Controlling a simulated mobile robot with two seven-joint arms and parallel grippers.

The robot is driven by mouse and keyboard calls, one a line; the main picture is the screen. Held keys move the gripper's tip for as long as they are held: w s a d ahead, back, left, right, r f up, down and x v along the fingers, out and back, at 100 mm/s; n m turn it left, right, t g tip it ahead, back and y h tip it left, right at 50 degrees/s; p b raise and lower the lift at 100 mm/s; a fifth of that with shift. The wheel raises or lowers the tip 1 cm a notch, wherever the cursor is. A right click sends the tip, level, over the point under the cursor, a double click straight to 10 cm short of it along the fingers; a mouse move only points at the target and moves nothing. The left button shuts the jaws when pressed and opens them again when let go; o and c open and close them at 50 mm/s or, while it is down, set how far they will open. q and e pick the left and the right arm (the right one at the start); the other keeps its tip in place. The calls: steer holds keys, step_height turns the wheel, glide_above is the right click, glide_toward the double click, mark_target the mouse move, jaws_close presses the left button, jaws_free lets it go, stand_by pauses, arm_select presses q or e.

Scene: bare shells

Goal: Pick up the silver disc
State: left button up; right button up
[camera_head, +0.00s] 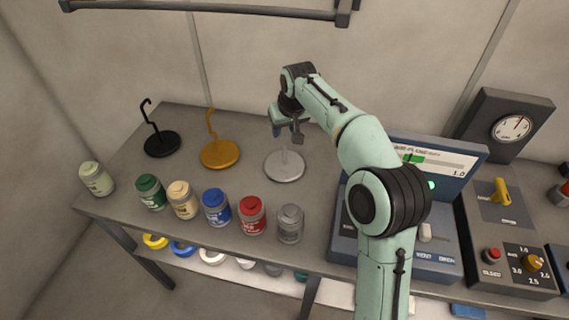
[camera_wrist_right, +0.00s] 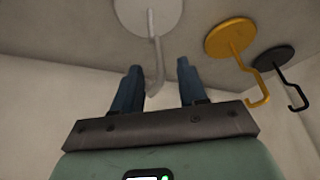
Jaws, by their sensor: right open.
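The silver disc (camera_head: 284,168) lies flat on the grey table, with a thin upright hooked stem rising from it. My right gripper (camera_head: 287,132) is open above it, and the upper stem is partly hidden behind the fingers. In the right wrist view the silver disc (camera_wrist_right: 148,14) is at the top edge, partly cut off. Its hook appears between the two open fingertips (camera_wrist_right: 159,70); I cannot tell whether it touches either. My left gripper is not in view.
An orange disc with hook (camera_head: 220,154) and a black one (camera_head: 162,144) stand to the left. Several jars, including a red one (camera_head: 251,215), line the front edge. A control panel (camera_head: 440,262) is at right. A rail (camera_head: 200,9) hangs above.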

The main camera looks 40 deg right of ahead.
mark_target(283, 143)
steer(key=x, duration=0.4)
steer(key=shift+f, duration=0.1)
jaws_close()
